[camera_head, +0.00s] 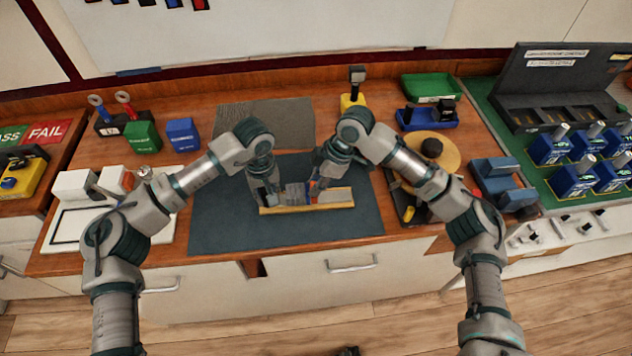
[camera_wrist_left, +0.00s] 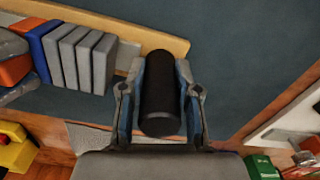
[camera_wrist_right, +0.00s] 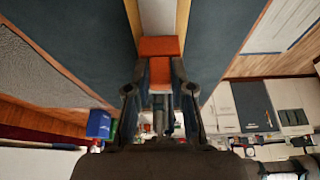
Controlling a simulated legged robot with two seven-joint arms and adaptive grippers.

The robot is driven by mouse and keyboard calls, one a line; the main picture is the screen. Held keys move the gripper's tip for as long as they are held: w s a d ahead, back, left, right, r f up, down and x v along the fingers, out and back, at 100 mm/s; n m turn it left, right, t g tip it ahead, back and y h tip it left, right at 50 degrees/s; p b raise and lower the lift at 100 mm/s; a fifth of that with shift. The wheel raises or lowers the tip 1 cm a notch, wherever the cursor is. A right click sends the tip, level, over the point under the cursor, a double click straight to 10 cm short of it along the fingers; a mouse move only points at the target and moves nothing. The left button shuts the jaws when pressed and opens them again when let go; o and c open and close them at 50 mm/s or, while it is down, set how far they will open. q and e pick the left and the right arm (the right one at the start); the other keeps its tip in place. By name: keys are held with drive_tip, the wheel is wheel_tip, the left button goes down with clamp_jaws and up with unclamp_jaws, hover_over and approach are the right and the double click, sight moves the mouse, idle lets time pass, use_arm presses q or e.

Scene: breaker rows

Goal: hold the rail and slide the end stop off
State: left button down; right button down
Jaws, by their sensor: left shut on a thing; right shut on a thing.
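The rail sits in a long tan holder (camera_head: 334,198) on the dark mat (camera_head: 345,228). Several grey modules (camera_wrist_left: 82,58) and a blue one (camera_wrist_left: 40,45) stand in a row on it. My left gripper (camera_head: 272,192) is shut on a dark rounded block (camera_wrist_left: 160,90) at the rail's left end. This block also hides the rail there. My right gripper (camera_head: 316,187) is shut on the orange end stop (camera_wrist_right: 160,47) at the row's other end. In the right wrist view, the pale rail (camera_wrist_right: 158,16) runs away beyond the end stop.
A grey textured mat (camera_head: 290,115) lies behind. Green (camera_head: 142,137) and blue (camera_head: 182,134) boxes stand at the left back. A round wooden piece (camera_head: 447,152) and a blue device (camera_head: 500,180) stand at the right. The dark mat's front is clear.

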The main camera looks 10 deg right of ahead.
drive_tip(key=d, duration=0.7)
drive_tip(key=shift+s, duration=0.1)
use_arm(q)
drive_tip(key=shift+a, duration=0.1)
use_arm(e)
drive_tip(key=c, duration=1)
unclamp_jaws()
drive_tip(key=shift+a, duration=0.2)
drive_tip(key=shift+r, duration=0.1)
drive_tip(key=v, duration=1.1)
drive_tip(key=shift+r, duration=0.3)
use_arm(q)
drive_tip(key=c, duration=0.7)
unclamp_jaws()
drive_tip(key=shift+c, duration=0.2)
use_arm(e)
drive_tip(key=shift+d, duration=0.2)
